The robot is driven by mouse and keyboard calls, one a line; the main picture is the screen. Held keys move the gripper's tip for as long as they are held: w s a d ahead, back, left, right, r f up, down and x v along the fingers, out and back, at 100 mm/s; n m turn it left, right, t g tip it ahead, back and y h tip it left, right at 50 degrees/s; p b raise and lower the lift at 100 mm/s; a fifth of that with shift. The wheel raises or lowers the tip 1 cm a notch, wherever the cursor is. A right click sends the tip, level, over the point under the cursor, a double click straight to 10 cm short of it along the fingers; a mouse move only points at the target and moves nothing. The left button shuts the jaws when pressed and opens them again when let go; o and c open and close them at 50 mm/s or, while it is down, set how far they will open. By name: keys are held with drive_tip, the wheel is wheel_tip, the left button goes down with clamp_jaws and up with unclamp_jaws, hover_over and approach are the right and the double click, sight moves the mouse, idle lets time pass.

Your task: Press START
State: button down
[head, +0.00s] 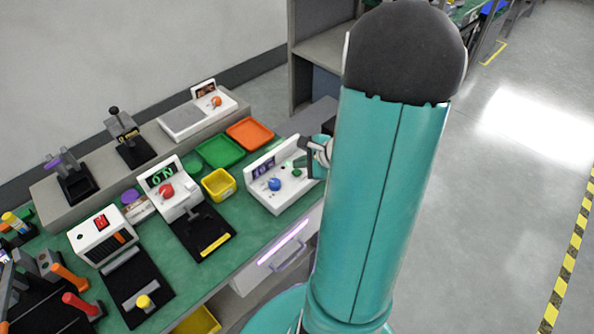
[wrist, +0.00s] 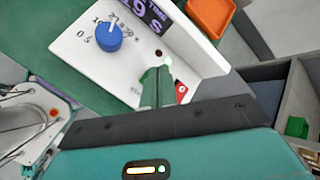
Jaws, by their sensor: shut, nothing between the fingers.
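A white control box (head: 262,200) with a blue knob (head: 275,184) and a purple display (head: 265,170) stands at the bench's right end. It fills the upper middle of the wrist view (wrist: 90,62), with its knob (wrist: 113,38) and display (wrist: 150,15). My gripper (head: 304,168) is shut and empty, over the right part of this box's face. In the wrist view its green fingers (wrist: 157,88) cover part of the panel. A small green spot (head: 297,173) at the fingertips may be the START button. No START label is readable, and I cannot tell whether the fingertips touch it.
Left of the box are a yellow bin (head: 217,185), a green tray (head: 220,151) and an orange tray (head: 250,133). Another white device with a red knob (head: 166,190) stands further left. A grey shelf (head: 318,48) rises behind. Open floor lies to the right.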

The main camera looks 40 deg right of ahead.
sight(301, 173)
drive_tip(key=shift+r, duration=2.5)
